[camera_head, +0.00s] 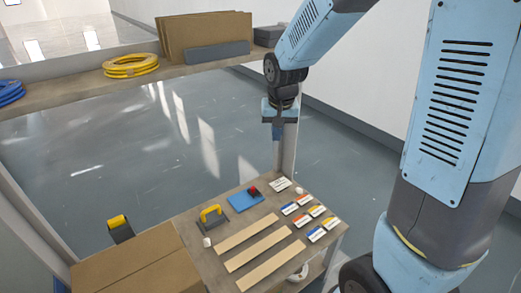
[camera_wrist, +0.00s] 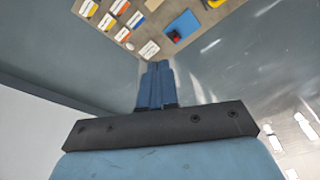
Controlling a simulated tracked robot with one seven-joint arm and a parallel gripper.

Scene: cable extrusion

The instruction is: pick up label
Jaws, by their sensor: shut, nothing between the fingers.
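Several small labels lie on the workbench, white with red, blue, yellow or orange bands. One label (camera_head: 317,233) with a blue band is near the bench's front right corner, and another (camera_head: 316,211) has an orange band. A plain white label (camera_head: 279,184) lies apart from them at the back. In the wrist view the labels show at the top left, with the white one (camera_wrist: 149,49) closest to the fingers. My gripper (camera_head: 276,138) hangs high above the bench's back edge, shut and empty. Its blue fingers (camera_wrist: 158,66) are together, apart from every label.
Several wooden strips (camera_head: 258,241) lie left of the labels. A blue pad (camera_head: 245,198) with a red-topped object and a yellow-handled tool (camera_head: 212,218) lie behind them. A cardboard box (camera_head: 130,262) stands at left. A shelf (camera_head: 205,64) holds coiled cable (camera_head: 131,65) and boards.

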